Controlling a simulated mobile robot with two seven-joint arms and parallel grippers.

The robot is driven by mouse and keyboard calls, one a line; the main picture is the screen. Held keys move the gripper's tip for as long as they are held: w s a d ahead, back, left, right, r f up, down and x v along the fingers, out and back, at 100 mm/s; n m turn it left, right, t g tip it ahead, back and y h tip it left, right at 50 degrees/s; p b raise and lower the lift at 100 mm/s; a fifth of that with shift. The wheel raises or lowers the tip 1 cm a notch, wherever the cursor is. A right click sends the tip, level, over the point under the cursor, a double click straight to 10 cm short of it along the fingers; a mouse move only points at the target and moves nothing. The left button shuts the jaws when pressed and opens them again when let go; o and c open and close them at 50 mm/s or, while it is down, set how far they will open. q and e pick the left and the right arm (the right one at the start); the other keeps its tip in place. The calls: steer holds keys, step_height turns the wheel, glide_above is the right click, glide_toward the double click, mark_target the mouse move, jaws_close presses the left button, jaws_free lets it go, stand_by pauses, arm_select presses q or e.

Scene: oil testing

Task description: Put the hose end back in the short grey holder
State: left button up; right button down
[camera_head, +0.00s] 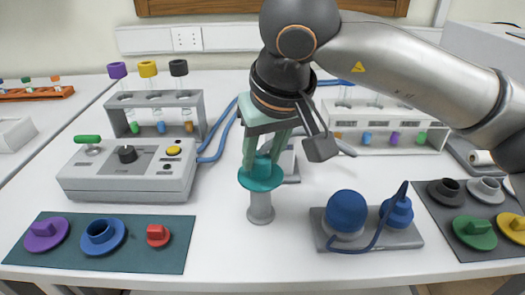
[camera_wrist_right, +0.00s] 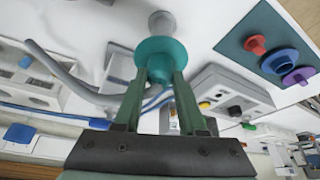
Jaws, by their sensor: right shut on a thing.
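The hose end is a teal flanged piece (camera_head: 261,178) in the head view; it also shows in the right wrist view (camera_wrist_right: 152,50). My right gripper (camera_head: 265,158) points down from above and is shut on it, one green finger on each side, as the right wrist view shows (camera_wrist_right: 160,85). The short grey holder (camera_head: 260,209) stands upright on the white table directly below the flange. The flange hides the holder's top, so I cannot tell how deep the hose end sits in it. A grey hose (camera_wrist_right: 65,72) runs beside the hose end. My left gripper is not in view.
A grey control box (camera_head: 130,183) and a tube rack (camera_head: 195,107) stand left. A grey block with blue knobs (camera_head: 400,238) is close on the right. A dark mat with coloured caps (camera_head: 130,262) lies front left. Another rack (camera_head: 385,147) stands behind right.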

mark_target(269, 187)
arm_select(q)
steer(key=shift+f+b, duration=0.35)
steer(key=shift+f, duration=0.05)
arm_select(e)
steer(key=shift+f, duration=0.55)
steer(key=c, duration=0.8)
jaws_free()
steer(key=shift+o, duration=0.2)
steer(key=shift+p+v, duration=0.85)
steer(key=shift+v, duration=0.4)
steer(key=shift+p+v, duration=1.25)
steer(key=shift+v, duration=0.75)
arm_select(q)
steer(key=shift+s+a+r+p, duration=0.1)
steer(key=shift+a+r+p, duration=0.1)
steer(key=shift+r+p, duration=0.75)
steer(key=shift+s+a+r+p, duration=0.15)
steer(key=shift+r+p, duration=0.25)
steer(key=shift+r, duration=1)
arm_select(e)
steer(key=shift+v, duration=2.25)
steer(key=shift+a, duration=0.1)
